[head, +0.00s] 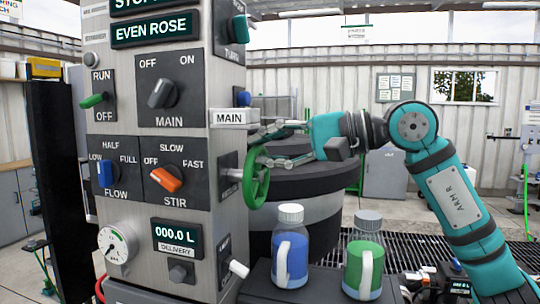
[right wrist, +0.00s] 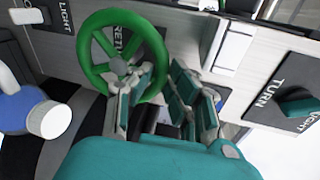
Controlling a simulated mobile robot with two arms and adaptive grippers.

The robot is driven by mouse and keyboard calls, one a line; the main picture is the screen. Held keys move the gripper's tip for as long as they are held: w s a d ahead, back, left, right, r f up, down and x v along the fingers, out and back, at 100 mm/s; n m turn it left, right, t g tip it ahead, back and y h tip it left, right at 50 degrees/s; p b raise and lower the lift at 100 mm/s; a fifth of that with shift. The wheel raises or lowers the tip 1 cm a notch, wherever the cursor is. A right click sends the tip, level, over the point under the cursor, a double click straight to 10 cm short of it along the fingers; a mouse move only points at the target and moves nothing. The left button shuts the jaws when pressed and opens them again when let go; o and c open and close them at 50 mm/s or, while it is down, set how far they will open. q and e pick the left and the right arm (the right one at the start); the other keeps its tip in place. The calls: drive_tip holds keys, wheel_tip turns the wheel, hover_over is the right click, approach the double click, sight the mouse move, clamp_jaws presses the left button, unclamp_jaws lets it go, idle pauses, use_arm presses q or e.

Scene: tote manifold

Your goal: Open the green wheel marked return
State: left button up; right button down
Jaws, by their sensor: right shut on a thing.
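The green wheel (head: 257,180) sits on the right side face of the grey control column. It also shows in the right wrist view (right wrist: 92,72), where a dark plate behind its spokes carries partly hidden letters that look like "RETU". My right gripper (head: 264,146) reaches in from the right at the top of the wheel. In the right wrist view my right gripper (right wrist: 158,95) has its fingers on either side of the wheel's rim and is shut on it. The fingers cover part of the rim. My left gripper is not in view.
A white MAIN tag (head: 229,117) sticks out just above the wheel. A blue jug (head: 290,258) and a green jug (head: 363,265) stand below the gripper. A white lever (head: 238,268) is below the wheel. A dark drum (head: 305,190) stands behind.

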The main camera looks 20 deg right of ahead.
drive_tip(key=shift+s+a+r+n+t+b, duration=0.1)
drive_tip(key=shift+s+a+n+t+b, duration=0.25)
drive_tip(key=shift+n, duration=0.45)
drive_tip(key=c, duration=1.3)
unclamp_jaws()
drive_tip(key=shift+s, duration=0.15)
drive_tip(key=shift+v, duration=3.95)
drive_tip(key=shift+d, duration=0.1)
